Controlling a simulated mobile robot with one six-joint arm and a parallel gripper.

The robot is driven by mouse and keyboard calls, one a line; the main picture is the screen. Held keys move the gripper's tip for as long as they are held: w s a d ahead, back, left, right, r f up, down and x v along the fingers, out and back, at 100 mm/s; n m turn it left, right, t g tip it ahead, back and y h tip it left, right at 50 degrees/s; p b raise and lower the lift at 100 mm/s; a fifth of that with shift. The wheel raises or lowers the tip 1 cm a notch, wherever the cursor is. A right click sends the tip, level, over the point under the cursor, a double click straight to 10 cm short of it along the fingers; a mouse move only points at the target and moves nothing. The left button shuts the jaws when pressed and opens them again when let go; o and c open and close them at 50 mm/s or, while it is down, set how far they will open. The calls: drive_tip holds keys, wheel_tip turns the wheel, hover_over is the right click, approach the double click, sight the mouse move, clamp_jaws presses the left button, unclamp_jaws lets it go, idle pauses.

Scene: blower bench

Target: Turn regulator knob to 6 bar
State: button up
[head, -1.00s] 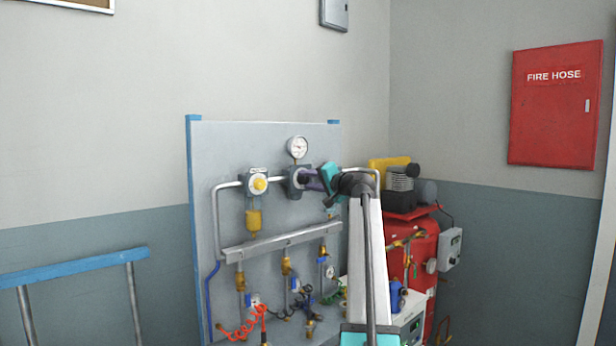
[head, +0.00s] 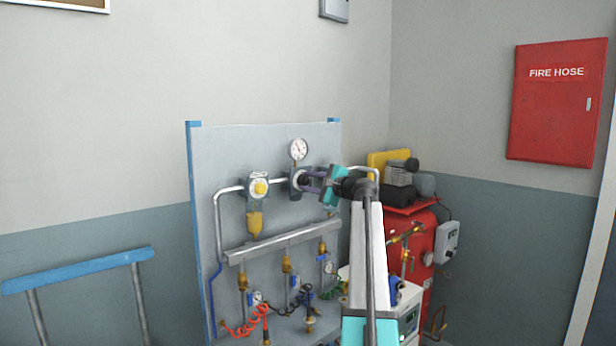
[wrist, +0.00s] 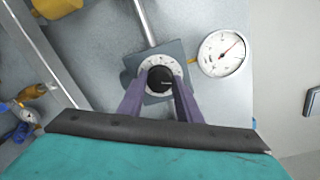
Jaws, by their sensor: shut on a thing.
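The black regulator knob (wrist: 161,80) sits inside a pale ring with markings on a grey regulator body (wrist: 178,50); the ring's figures are too small to read. My gripper (wrist: 161,88) has its two purple fingers shut on the knob, one on each side, as the wrist view shows. In the head view my gripper (head: 308,180) reaches the regulator from the right. A round white pressure gauge (wrist: 222,53) is beside the regulator in the wrist view and above it in the head view (head: 299,149). Its needle shows, but I cannot read the value.
A yellow valve knob (head: 260,188) is left of the regulator on the grey panel (head: 225,150). Pipes and a manifold (head: 280,242) run below, with coiled hoses. A red compressor tank (head: 420,225) stands behind my arm at right.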

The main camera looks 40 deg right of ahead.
drive_tip(key=m+p, duration=0.4)
drive_tip(key=shift+d+r, duration=0.1)
drive_tip(key=shift+r, duration=0.05)
drive_tip(key=m+p, duration=0.3)
drive_tip(key=m, duration=0.1)
drive_tip(key=shift+m+y, duration=0.3)
drive_tip(key=shift+f, duration=0.25)
drive_tip(key=o, duration=1)
drive_tip(key=shift+o, duration=0.2)
drive_tip(key=shift+s, duration=0.1)
drive_tip(key=s+b, duration=0.4)
drive_tip(key=s, duration=0.9)
drive_tip(key=shift+s+r, duration=0.25)
drive_tip(key=shift+s, duration=0.1)
